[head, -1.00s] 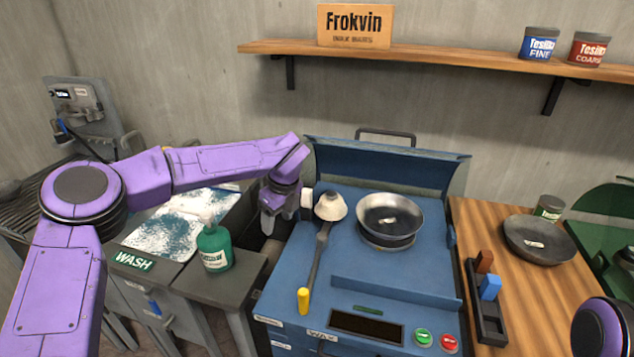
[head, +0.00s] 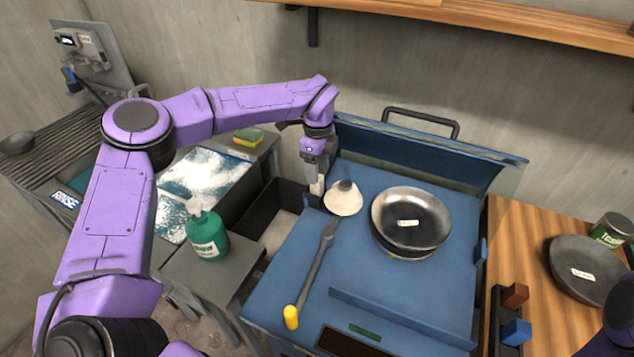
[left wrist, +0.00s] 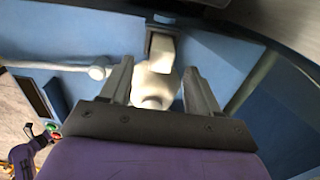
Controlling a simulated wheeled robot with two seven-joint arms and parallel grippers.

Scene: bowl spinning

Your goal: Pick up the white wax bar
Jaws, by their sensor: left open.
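My left gripper (head: 316,192) points down at the left back part of the blue machine, close beside a white cone-shaped piece (head: 343,200). In the left wrist view the gripper (left wrist: 160,70) is open, with one finger on each side. A pale block, which looks like the white wax bar (left wrist: 162,50), lies near and between the fingertips, by a dark slot. A rounded whitish shape (left wrist: 154,88) shows between the fingers, nearer the camera. In the head view the bar is mostly hidden by the fingers. My right gripper is out of view.
A metal bowl (head: 410,215) sits on the blue machine (head: 390,290), right of the cone. A green pump bottle (head: 207,240) stands left. The raised blue lid (head: 430,150) is behind.

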